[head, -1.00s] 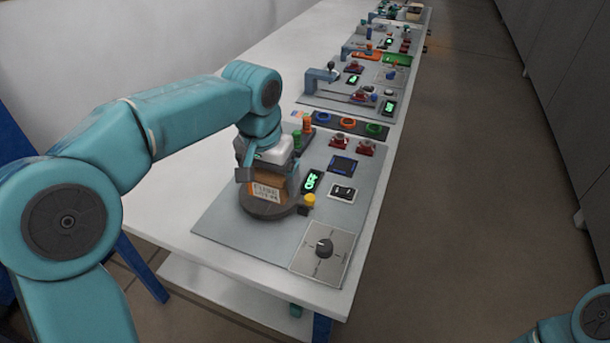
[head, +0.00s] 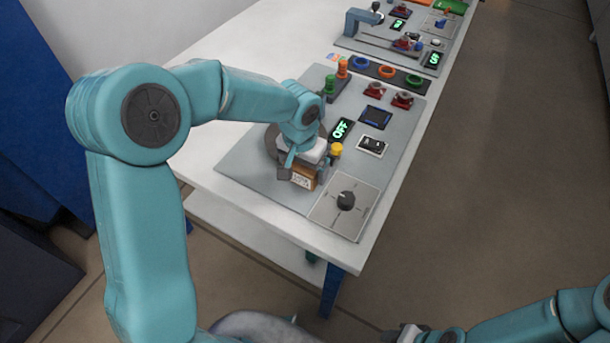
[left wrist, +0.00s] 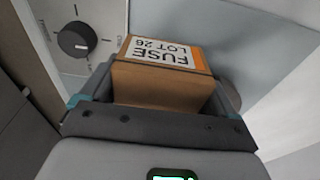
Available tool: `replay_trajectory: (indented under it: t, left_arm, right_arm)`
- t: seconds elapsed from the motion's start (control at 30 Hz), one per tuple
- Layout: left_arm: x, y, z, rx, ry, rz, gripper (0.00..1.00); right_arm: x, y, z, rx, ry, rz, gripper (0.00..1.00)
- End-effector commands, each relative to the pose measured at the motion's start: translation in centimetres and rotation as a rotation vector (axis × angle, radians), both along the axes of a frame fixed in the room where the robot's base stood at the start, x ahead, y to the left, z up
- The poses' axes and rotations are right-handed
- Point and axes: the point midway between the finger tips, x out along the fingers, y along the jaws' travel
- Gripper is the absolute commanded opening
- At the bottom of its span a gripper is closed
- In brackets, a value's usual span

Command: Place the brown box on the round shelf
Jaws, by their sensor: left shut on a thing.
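The brown box (head: 303,177) has a white label reading FUSE LOT 26, clear in the left wrist view (left wrist: 160,85). My left gripper (head: 298,172) is shut on it, with a finger on either side. The round shelf (head: 270,140) is a dark grey disc on the panel, partly hidden behind my left arm and hand. The box is off the disc, on its near side, over the grey panel; its exact height is hard to tell. My right arm shows at the lower right, with only part of its hand (head: 408,333) in view.
The panel holds a yellow button (head: 336,149), a green display (head: 341,130), a rocker switch (head: 372,146) and a rotary knob (head: 346,200). The white table's (head: 215,183) near edge lies close to the box.

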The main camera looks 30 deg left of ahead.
Motion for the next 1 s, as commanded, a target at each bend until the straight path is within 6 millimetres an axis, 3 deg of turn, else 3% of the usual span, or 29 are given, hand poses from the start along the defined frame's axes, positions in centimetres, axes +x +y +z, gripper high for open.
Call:
replay_trajectory:
  t: [0.3, 0.7, 0.73, 0.77, 1.0]
  left_arm:
    - [0.2, 0.0, -4.3, -0.001, 0.002, 0.0, 0.54]
    - [0.2, 0.0, -4.9, -0.001, 0.0, 0.0, 0.54]
    - [0.2, 0.0, -4.7, -0.001, 0.001, 0.0, 0.96]
    - [0.2, 0.0, -4.7, -0.001, 0.001, 0.0, 1.0]
    - [0.2, 0.0, -4.5, -0.001, 0.001, 0.0, 1.0]
  right_arm:
    - [0.0, 0.0, 0.0, 0.0, 0.0, 0.0, 0.43]
    - [0.0, 0.0, -0.6, 0.0, 0.0, 0.0, 0.43]
    - [0.0, 0.0, -0.5, 0.0, 0.0, 0.0, 0.43]
    - [0.0, 0.0, -0.4, 0.0, 0.0, 0.0, 0.43]
    - [0.0, 0.0, -0.2, 0.0, -0.001, 0.0, 0.43]
